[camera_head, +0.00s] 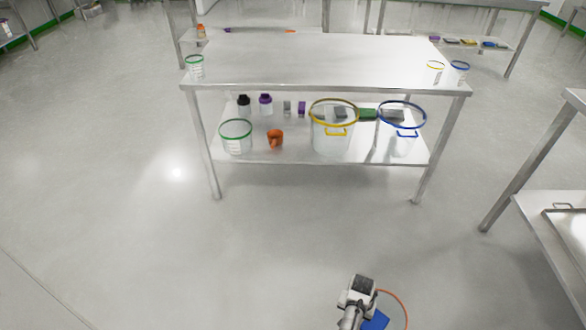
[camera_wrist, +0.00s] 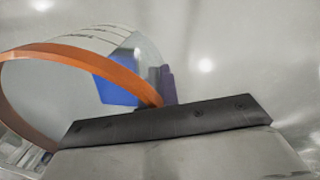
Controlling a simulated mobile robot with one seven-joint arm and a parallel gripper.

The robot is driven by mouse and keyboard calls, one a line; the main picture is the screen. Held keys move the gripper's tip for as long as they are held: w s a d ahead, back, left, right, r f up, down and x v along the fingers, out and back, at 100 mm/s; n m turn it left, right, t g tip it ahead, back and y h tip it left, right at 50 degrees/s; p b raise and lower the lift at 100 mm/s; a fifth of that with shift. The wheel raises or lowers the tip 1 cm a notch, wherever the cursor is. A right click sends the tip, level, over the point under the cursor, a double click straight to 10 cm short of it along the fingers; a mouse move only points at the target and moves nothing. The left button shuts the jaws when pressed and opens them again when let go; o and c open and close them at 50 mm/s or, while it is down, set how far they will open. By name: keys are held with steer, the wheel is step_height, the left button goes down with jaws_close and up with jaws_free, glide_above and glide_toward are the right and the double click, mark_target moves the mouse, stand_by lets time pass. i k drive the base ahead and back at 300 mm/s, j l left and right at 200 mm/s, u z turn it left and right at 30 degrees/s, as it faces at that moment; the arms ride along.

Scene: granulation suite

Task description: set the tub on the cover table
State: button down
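A clear tub with an orange rim (camera_wrist: 75,52) fills the left of the wrist view, with dark markings on its wall and a blue patch (camera_wrist: 115,85) showing. Its orange rim also shows in the head view (camera_head: 398,300), low at the bottom edge. My gripper (camera_head: 366,296) is at the tub's rim. In the wrist view the rim runs in behind the black finger bar (camera_wrist: 170,118), and the gripper looks shut on it. The gripped spot is hidden. I cannot tell which table is the cover table.
A steel table (camera_head: 310,60) stands ahead, its top mostly clear, with small tubs at its ends. Its lower shelf (camera_head: 290,153) holds larger tubs, an orange jug (camera_head: 275,138) and bottles. Another table (camera_head: 545,225) is at right, with a tray (camera_head: 570,222) low down. The floor between is clear.

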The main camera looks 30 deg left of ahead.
mark_target(289, 71)
steer(key=i+j+u, duration=0.1)
steer(key=j, duration=0.3)
steer(key=i+j+u, duration=0.1)
steer(key=i+j, duration=0.35)
steer(key=j, duration=0.25)
steer(key=u, duration=0.05)
